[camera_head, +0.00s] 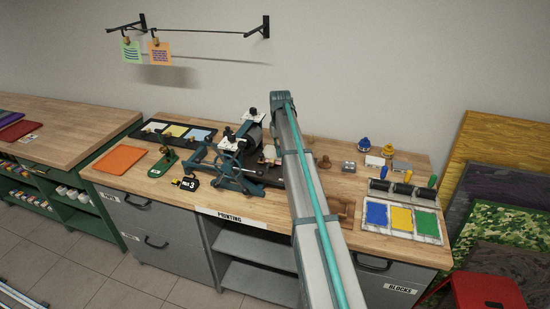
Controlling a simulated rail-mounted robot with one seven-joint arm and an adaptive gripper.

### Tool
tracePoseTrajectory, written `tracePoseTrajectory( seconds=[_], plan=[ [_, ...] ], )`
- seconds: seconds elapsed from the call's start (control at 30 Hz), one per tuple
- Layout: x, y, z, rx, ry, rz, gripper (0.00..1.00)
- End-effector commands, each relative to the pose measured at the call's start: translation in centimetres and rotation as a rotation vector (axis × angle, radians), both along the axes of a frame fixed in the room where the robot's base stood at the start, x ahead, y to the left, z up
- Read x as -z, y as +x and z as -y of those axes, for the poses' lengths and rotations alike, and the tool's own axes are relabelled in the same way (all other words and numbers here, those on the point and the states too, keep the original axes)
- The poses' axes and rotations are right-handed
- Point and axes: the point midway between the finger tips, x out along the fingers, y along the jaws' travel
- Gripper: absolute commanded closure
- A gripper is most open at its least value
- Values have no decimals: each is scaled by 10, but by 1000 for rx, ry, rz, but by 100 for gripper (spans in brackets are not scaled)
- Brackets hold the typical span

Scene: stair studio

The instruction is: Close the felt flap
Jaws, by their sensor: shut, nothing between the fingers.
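A dark green press (230,165) with a spoked wheel and dark knobs on top stands in the middle of the wooden bench. A small pale patch (268,154) shows on the press bed just left of my arm. I cannot tell whether it is the felt flap, or whether the flap is raised or flat. My arm crosses the bench from the bottom front to the back and hides the right part of the press. I cannot see my gripper or its fingers.
Ink slabs (401,219) with rollers are at right. A wooden piece (345,207) lies close to my arm. A red stool (486,291) stands at lower right.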

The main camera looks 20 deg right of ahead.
Motion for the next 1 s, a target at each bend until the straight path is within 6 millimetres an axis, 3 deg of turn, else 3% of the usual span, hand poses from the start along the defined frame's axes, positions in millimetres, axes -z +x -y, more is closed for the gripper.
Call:
tracePoseTrajectory(
  seconds=[0.6,1.0],
  plan=[
    [-48,1,0,0,-2,4,100],
    [-53,1,0,0,0,3,100]
  ],
)
